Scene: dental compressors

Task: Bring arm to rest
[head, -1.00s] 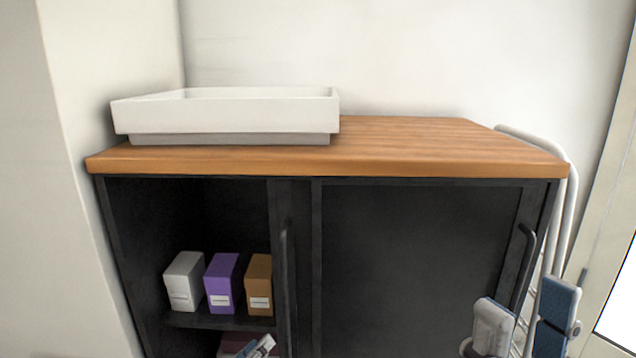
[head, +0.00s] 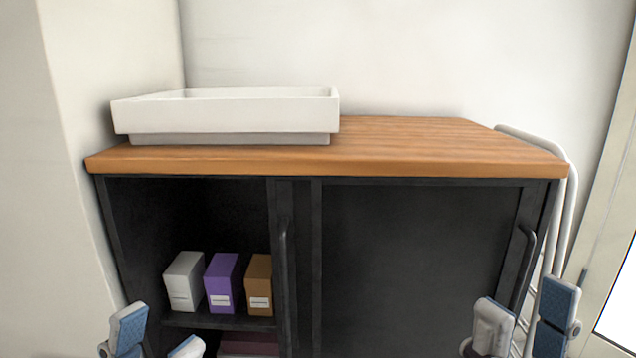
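My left gripper (head: 157,336) shows at the bottom left of the head view, in front of the cabinet's open left part. Its two blue-grey fingers are apart, with nothing seen between them. Its lower part is cut off by the frame edge. My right gripper (head: 525,312) is at the bottom right, in front of the cabinet's right edge. Its two fingers are also apart and nothing shows between them. Both arms are mostly out of view.
A black cabinet (head: 420,260) with a wooden top (head: 420,140) stands ahead. A white basin (head: 230,112) sits on its left half. White (head: 184,283), purple (head: 222,284) and brown (head: 259,284) boxes stand on the shelf; a maroon box (head: 248,346) is below. White rails (head: 570,200) stand at right.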

